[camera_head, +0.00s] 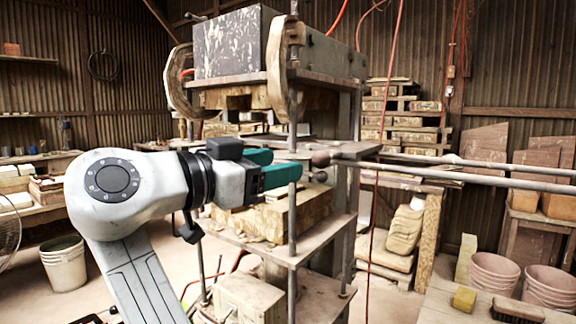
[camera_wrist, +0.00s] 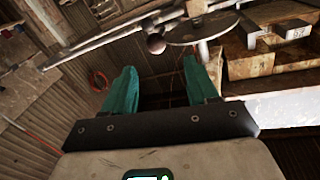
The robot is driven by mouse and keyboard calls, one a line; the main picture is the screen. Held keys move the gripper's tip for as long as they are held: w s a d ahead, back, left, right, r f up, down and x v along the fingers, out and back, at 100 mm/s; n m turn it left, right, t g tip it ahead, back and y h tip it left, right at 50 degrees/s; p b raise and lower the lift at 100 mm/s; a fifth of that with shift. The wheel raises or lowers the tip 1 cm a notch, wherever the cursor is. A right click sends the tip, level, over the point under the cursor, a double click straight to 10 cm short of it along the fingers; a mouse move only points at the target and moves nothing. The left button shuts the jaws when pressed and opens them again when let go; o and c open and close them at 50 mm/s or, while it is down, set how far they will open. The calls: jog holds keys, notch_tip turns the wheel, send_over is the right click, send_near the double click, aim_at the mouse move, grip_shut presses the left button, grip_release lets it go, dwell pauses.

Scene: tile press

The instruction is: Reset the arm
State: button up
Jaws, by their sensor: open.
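My arm reaches in from the lower left of the head view, and my gripper (camera_head: 290,166) points right, in front of the tile press (camera_head: 318,78). Its two teal fingers are apart with nothing between them. A round dark ball (camera_head: 321,159) on the press's lever rods sits just beyond the fingertips; I cannot tell whether they touch. In the wrist view, my gripper (camera_wrist: 158,80) is also open and empty. The ball (camera_wrist: 156,43) and a flat disc show beyond the fingers there.
Long metal rods (camera_head: 470,172) stick out to the right from the press. Shelves of stacked blocks (camera_head: 405,112) stand behind. Terracotta pots (camera_head: 492,272) and a brush (camera_head: 517,311) are at the lower right. A white bucket (camera_head: 64,264) stands at left on open floor.

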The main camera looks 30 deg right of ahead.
jog(key=shift+a, duration=0.2)
dwell(0.4)
jog(key=s+d+f+n+t+y, duration=0.1)
jog(key=d+f+n+y, duration=0.2)
jog(key=f, duration=0.9)
jog(key=s+d+f+n+t+y, duration=0.15)
jog(key=f+n+y, duration=0.3)
jog(key=f, duration=0.85)
jog(key=s+d+f+n+t+y, duration=0.1)
jog(key=d+f+n+y, duration=0.3)
jog(key=f, duration=0.8)
jog(key=s+a+f+n+g+y, duration=0.1)
jog(key=s+a+f+n+y, duration=0.2)
jog(key=s+f, duration=0.5)
jog(key=s+a+f+n+y, duration=0.3)
jog(key=s+f+n, duration=0.1)
jog(key=s+f, duration=0.45)
jog(key=s+g+p, duration=0.4)
jog(key=s, duration=0.7)
jog(key=shift+s+d+f+p, duration=0.3)
jog(key=shift+s+d+p, duration=0.05)
jog(key=shift+d+p, duration=0.05)
jog(key=shift+m, duration=0.25)
